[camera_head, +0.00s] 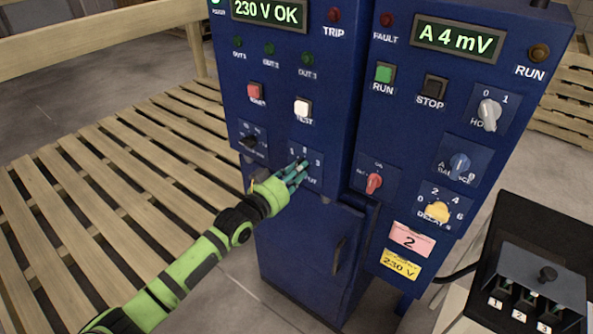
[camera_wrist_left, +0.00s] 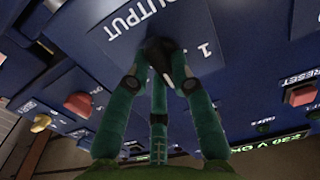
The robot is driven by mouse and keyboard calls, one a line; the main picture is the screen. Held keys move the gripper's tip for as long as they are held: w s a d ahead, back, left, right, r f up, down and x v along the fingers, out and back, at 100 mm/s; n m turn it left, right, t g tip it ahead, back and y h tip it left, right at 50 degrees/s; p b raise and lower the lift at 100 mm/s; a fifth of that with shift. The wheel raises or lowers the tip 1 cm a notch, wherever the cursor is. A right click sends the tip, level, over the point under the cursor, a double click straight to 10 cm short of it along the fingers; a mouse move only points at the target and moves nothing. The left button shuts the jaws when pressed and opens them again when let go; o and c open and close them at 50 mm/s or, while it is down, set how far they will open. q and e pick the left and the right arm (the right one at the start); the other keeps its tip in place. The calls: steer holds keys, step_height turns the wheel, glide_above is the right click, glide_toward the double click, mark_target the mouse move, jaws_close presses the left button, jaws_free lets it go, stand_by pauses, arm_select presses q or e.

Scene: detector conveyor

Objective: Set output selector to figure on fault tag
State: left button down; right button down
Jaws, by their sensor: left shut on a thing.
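The output selector (camera_wrist_left: 160,47) is a dark knob on a blue plate marked 1, 2, 3 and OUTPUT. It sits low on the left cabinet's front. My left gripper (camera_head: 296,172) is shut on this knob, and its green fingers cover most of it in the head view. In the left wrist view the left gripper (camera_wrist_left: 168,72) closes around the knob, beside the figure 1. I cannot tell for sure which figure the knob points to. A pink tag (camera_head: 411,240) on the right cabinet reads 2. My right gripper is not in view.
A yellow tag (camera_head: 400,264) reads 230 V. Close by are a black selector (camera_head: 249,142), a red selector (camera_head: 374,183) and a yellow delay knob (camera_head: 438,211). The left display (camera_head: 268,12) reads 230 V OK. A grey box (camera_head: 540,285) stands at lower right.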

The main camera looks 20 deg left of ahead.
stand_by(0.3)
arm_select(q)
steer(key=c, duration=1.1)
jaws_free()
steer(key=shift+o, duration=0.2)
steer(key=v, duration=1.2)
